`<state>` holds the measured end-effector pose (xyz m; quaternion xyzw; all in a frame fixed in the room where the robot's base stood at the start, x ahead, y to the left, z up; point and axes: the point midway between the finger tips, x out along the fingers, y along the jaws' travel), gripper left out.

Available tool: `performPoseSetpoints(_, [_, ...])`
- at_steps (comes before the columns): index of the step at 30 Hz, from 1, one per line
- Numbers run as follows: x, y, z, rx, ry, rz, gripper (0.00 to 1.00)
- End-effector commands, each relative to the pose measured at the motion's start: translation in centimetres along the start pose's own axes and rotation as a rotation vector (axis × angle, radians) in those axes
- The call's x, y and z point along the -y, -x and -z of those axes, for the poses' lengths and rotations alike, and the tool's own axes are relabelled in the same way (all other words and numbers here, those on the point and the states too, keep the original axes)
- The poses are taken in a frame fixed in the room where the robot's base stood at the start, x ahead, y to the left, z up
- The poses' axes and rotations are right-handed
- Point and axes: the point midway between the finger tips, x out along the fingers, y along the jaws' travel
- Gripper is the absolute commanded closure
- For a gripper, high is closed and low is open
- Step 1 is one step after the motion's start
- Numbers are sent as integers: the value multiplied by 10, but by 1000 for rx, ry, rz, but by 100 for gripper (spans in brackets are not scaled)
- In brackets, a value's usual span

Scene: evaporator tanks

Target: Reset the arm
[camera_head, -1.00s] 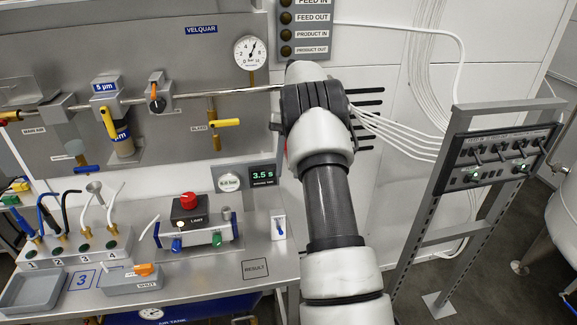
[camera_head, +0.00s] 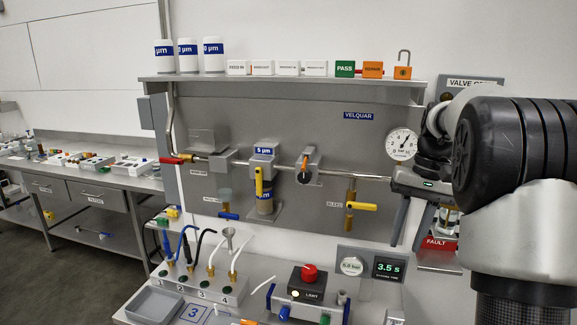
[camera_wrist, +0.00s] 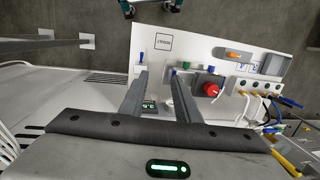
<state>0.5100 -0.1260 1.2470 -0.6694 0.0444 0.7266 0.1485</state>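My gripper (camera_head: 409,242) is at the right side of the bench panel in the head view, its fingers pointing down. It hangs in front of the panel's right edge, below the round pressure gauge (camera_head: 402,144). In the wrist view my gripper (camera_wrist: 160,75) has its two grey fingers apart with nothing between them. The bench top lies below, beyond the fingertips. My arm's large black and grey joints fill the right of the head view.
A yellow-handled valve (camera_head: 361,206) and the timer display (camera_head: 388,267) are close left of and below the gripper. A red button box (camera_head: 308,282) stands on the bench (camera_wrist: 150,60). A shelf (camera_head: 290,91) with filter cups and tags runs above. Floor shows at left.

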Motion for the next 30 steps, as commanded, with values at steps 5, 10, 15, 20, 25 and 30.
performPoseSetpoints(5, [34, 34, -73, -146, 72, -25, 70])
performPoseSetpoints(10, [54, 38, -144, -285, 145, -46, 70])
performPoseSetpoints(15, [61, 22, -209, -422, 222, -62, 70])
performPoseSetpoints(20, [60, -2, -248, -518, 278, -73, 70])
performPoseSetpoints(25, [57, -16, -264, -567, 304, -78, 70])
performPoseSetpoints(30, [57, -18, -265, -571, 307, -79, 70])
